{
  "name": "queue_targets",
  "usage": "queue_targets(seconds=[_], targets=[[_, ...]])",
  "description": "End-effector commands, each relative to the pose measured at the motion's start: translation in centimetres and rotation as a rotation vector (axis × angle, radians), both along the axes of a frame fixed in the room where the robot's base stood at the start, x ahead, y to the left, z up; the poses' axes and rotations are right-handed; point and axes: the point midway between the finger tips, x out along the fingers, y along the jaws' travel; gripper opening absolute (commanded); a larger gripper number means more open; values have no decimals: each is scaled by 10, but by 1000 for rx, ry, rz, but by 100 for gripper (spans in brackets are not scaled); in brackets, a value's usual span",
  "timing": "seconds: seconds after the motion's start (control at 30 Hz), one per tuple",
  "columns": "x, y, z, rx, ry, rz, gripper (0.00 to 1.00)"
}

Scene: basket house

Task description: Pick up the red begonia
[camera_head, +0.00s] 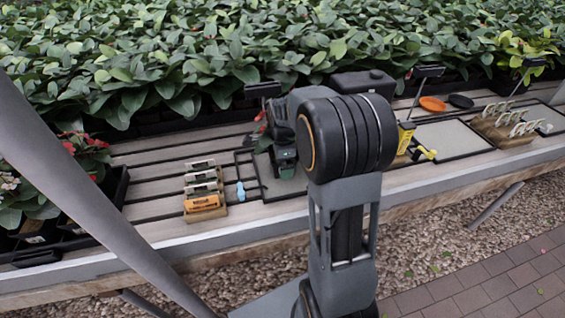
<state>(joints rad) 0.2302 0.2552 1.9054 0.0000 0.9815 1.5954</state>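Red flowers with green leaves (88,150) stand in a black tray (118,190) at the left edge, partly hidden behind a grey bar. Another small plant with a red bloom (262,117) shows just left of my arm, above a dark green pot (285,163). My arm covers much of this plant. My gripper (283,135) seems to be at this plant and pot, but its fingers are mostly hidden behind my arm. I cannot tell whether it touches or holds the plant.
A slatted bench carries a wooden block with labels (204,190), a blue tool (240,190), a yellow box (405,137), an orange saucer (432,104) and a wooden rack (502,122). Dense green plants (200,50) fill the back. Bare slats (155,180) lie between tray and block.

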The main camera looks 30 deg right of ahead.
Motion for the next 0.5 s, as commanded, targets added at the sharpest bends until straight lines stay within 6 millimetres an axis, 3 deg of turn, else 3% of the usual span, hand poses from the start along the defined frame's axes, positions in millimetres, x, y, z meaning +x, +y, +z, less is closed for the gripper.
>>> queue_targets(seconds=[0.1,0.5], targets=[[0,0,0,0,0,0,100],[0,0,1,0,-1,0,62]])
